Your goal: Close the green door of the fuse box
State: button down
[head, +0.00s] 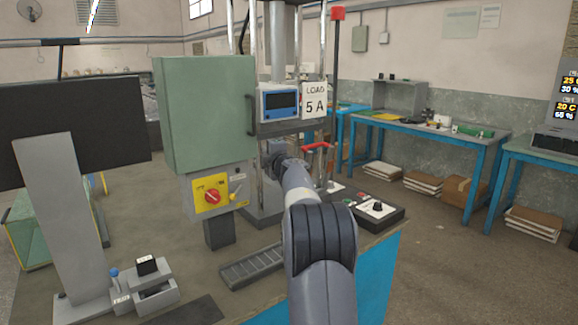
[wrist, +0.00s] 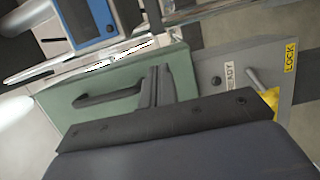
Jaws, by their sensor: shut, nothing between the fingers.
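The fuse box's green door (head: 212,112) faces me in the head view, left of centre. It looks shut or nearly shut; I cannot tell whether a thin gap remains. Its dark bar handle (head: 252,100) is along the right edge. In the wrist view the green door (wrist: 88,83) lies across the middle, with the dark handle (wrist: 108,96) on it. My gripper (wrist: 155,86) is shut and empty, its fingers close to the door beside the handle. I cannot tell whether they touch it. In the head view my arm reaches up to the door's lower right.
Below the door is a grey panel with a yellow plate and red rotary switch (head: 212,196) and a small lever. A blue-framed meter (head: 279,103) and a "LOAD 5 A" sign (head: 315,102) stand right of the door. A dark monitor (head: 70,115) is at left.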

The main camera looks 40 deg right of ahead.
jog(key=d+b+v, duration=0.1)
jog(key=v, duration=0.7)
jog(key=shift+s+d+f+b, duration=0.25)
jog(key=shift+s+d+b, duration=0.15)
